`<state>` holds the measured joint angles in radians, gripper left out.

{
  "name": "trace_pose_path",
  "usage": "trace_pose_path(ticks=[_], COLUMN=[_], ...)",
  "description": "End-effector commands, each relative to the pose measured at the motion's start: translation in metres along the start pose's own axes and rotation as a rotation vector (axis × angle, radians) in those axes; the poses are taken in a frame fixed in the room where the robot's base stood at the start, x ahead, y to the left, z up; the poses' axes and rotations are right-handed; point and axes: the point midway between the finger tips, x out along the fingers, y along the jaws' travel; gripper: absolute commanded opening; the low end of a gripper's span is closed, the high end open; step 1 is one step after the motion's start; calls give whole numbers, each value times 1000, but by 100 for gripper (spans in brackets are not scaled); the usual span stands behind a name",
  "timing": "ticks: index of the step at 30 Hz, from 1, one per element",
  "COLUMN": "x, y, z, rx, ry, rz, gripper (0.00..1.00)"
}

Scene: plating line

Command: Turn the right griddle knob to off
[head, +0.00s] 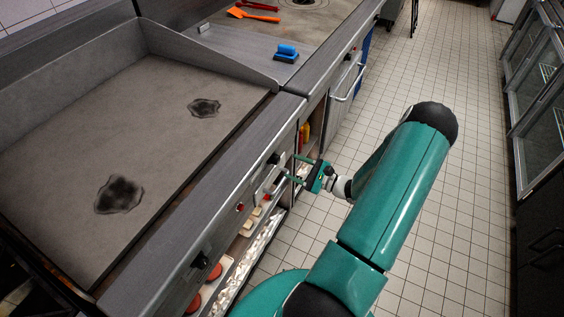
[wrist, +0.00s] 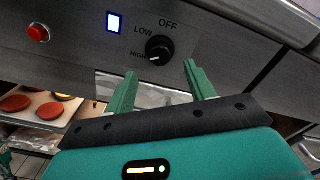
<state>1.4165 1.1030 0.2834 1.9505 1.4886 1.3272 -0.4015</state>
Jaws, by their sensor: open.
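The right griddle knob (wrist: 159,47) is black and round on the steel front panel, with the labels OFF, LOW and HIGH printed around it. A small white mark on its lower-left side lies towards HIGH. In the head view the knob (head: 274,158) sits near the right end of the griddle front. My gripper (wrist: 158,72) has two green fingers spread apart and empty. The fingers are just below the knob in the wrist view, one to each side; I cannot tell whether they touch it. In the head view my gripper (head: 291,168) is in front of the panel by the knob.
A red button or light (wrist: 38,32) and a lit blue-white display (wrist: 114,22) are left of the knob. The other knob (head: 198,261) is farther left. Shelves below hold trays of red patties (wrist: 37,110). The tiled floor (head: 440,60) is clear.

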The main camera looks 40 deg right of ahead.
Motion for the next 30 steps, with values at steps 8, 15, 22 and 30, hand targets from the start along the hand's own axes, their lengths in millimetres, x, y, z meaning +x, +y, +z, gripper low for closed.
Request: trace_pose_path(ticks=[8,15,22,30], x=[47,57,56,56], y=[-1,-2,-2,-2], z=[-1,-1,-1,-1], rx=[-1,-1,-2,-1], ry=[-2,0,0,0], rz=[3,3,3,3], gripper=[54,54,41,10])
